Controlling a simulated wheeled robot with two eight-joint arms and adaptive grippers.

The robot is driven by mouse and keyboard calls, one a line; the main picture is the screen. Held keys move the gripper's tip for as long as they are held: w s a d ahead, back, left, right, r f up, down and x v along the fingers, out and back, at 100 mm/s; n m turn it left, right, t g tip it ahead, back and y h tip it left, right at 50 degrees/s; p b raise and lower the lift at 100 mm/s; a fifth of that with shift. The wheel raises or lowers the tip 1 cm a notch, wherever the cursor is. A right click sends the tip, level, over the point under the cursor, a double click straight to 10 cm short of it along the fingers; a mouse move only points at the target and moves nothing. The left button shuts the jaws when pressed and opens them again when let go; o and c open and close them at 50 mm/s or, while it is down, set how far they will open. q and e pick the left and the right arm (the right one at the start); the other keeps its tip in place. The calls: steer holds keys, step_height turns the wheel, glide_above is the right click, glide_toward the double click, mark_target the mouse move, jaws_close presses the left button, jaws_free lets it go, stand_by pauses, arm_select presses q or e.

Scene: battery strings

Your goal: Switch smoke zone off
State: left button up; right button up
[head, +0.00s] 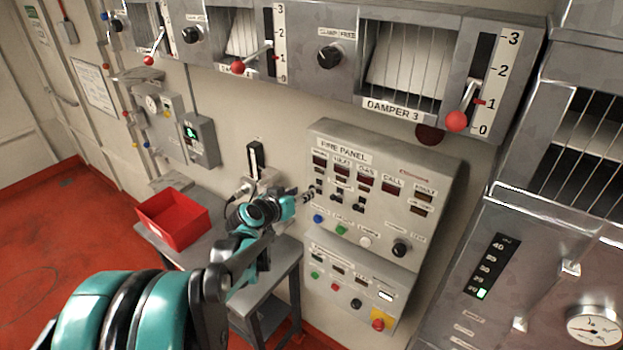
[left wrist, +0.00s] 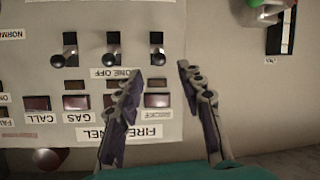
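The fire panel (head: 433,170) is a sloped grey box on the wall. It appears upside down in the left wrist view (left wrist: 30,75). Three black zone toggles sit in a row. The one under the smoke window is the rightmost toggle (left wrist: 157,58) in the wrist view. All three knobs lie toward the window side of their slots. The dark smoke window (left wrist: 157,100) lies between my fingers in that view. My left gripper (head: 309,193) is open and empty, in front of the panel's left side; its fingertips (left wrist: 158,77) straddle the smoke column. Contact cannot be told. My right gripper is not in view.
Dampers with red-knobbed levers (head: 457,121) line the wall above. A lower control box (head: 360,262) with buttons hangs below the panel. A red bin (head: 173,219) stands on a grey table at left. A tall grey cabinet (head: 540,230) stands at right.

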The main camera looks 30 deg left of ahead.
mark_target(315, 187)
arm_select(q)
steer(key=x, duration=0.7)
steer(key=shift+w+f, duration=0.15)
steer(key=shift+c, duration=0.2)
jaws_close()
